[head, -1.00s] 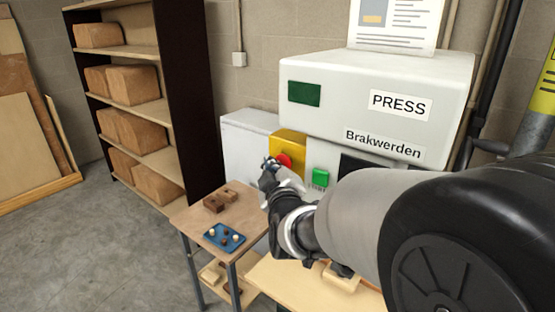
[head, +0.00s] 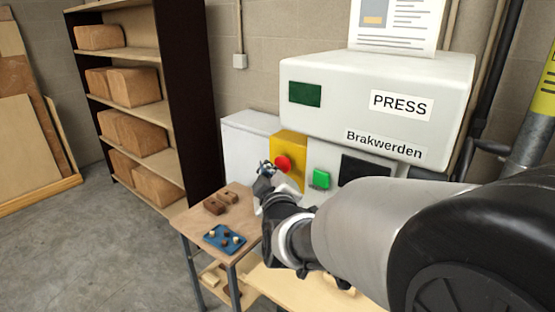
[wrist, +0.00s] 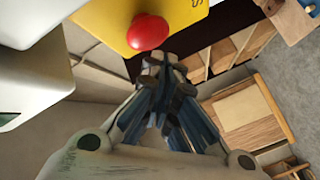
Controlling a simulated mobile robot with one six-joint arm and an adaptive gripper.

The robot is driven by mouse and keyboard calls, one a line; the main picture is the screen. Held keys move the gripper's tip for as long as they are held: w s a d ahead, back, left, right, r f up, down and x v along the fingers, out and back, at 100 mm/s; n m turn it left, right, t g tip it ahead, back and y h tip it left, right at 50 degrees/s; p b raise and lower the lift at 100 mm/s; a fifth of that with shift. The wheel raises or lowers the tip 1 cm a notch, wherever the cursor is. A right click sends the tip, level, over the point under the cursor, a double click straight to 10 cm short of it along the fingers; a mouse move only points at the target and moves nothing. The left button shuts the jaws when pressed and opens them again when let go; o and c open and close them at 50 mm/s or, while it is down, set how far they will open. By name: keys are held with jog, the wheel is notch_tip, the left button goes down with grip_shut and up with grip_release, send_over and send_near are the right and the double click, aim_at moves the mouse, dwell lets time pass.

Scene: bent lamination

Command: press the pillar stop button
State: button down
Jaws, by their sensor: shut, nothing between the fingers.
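The red stop button (head: 283,163) sits on a yellow box (head: 292,147) on the front of the press, below its white housing. In the wrist view the red button (wrist: 148,32) on the yellow plate (wrist: 113,20) is at the top, just beyond the fingertips. My gripper (head: 266,168) is shut and empty, in front of the yellow box, a little left of and below the button. In the wrist view my gripper (wrist: 158,66) has its fingertips just below the button; a small gap seems to show.
A green button (head: 320,179) lies right of the yellow box, near a dark panel (head: 366,168). A small table (head: 186,219) with a blue tray (head: 215,242) and brown blocks (head: 214,206) stands below left. A shelf (head: 155,165) with boxes is at the left.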

jog(key=s+a, duration=0.1)
jog(key=s, duration=0.1)
jog(key=s+a, duration=0.2)
dwell(0.5)
dwell(0.3)
jog(key=s+d+f+m+g+b, duration=0.3)
jog(key=s+d+f+b, duration=0.3)
jog(key=s+f, duration=0.3)
jog(key=s+d+f+m+g+h+b, duration=0.1)
jog(key=s+d+f+m+g+b, duration=0.3)
jog(key=s+f, duration=0.5)
jog(key=s+d+f+m+g+h+b, duration=0.1)
jog(key=s+d+f+m+g+b, duration=0.3)
jog(key=s, duration=1)
jog(key=d+f+g+b, duration=0.1)
jog(key=d+f+b, duration=0.2)
jog(key=d+f, duration=0.1)
jog(key=shift+f+b, duration=0.35)
jog(key=shift+f, duration=0.2)
